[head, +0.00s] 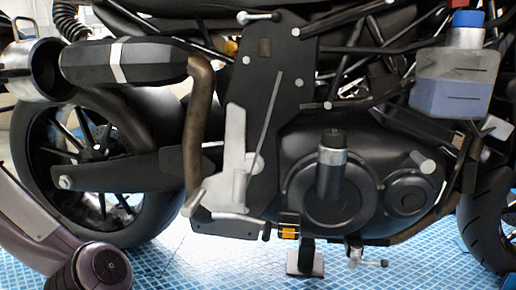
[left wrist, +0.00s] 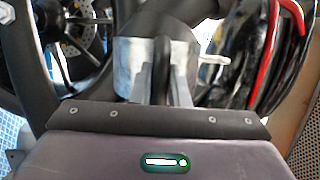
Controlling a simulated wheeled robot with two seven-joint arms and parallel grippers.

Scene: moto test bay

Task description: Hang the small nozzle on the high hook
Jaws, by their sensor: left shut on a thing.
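A silver, open-ended cylinder, which looks like the nozzle (head: 38,55), shows at the left edge of the head view, close to the muffler's end. I cannot tell whether they touch. In the left wrist view the nozzle (left wrist: 128,62) is a bright metal cylinder with a dark upright grip in the middle. My left gripper (left wrist: 161,88) is shut on it there; its fingertips are partly hidden. In the head view only my left arm shows clearly, at lower left. My right gripper is not in view. No hook can be made out.
A black motorcycle fills the head view, with its muffler (head: 130,62) at upper left and rear wheel (head: 140,225) below. A box with a blue cap (head: 450,98) is at upper right. The blue tiled floor (head: 200,265) is mostly clear. Dark tubing with a red line (left wrist: 297,14) shows at right.

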